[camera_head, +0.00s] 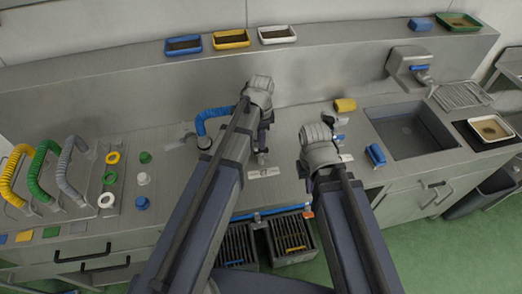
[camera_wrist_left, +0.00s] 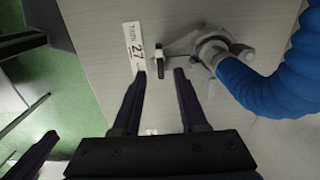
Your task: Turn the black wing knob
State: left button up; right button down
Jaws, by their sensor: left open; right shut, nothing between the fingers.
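The black wing knob (camera_wrist_left: 158,54) shows in the left wrist view as a small dark upright bar with a pale end, beside a grey metal fitting (camera_wrist_left: 190,42). My left gripper (camera_wrist_left: 160,76) is open, with its two dark fingertips on either side of the line to the knob. The knob lies just beyond the tips; I cannot tell whether they touch it. In the head view my left gripper (camera_head: 263,146) points down at the counter above a white label plate, and the knob is not clearly seen. My right gripper (camera_head: 307,180) is shut and empty, off to the right.
A blue hose (camera_wrist_left: 275,85) curves from the fitting, close right of my left fingers in the wrist view. The white label plate (camera_wrist_left: 133,47) lies beside the knob. Dark crates (camera_head: 292,236) stand below the counter edge. A sink (camera_head: 411,135) is at the right.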

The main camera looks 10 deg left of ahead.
pick_arm(q)
notch_tip(320, 180, down, 5)
jog(key=b, duration=0.4)
jog(key=shift+c, duration=0.3)
grip_shut()
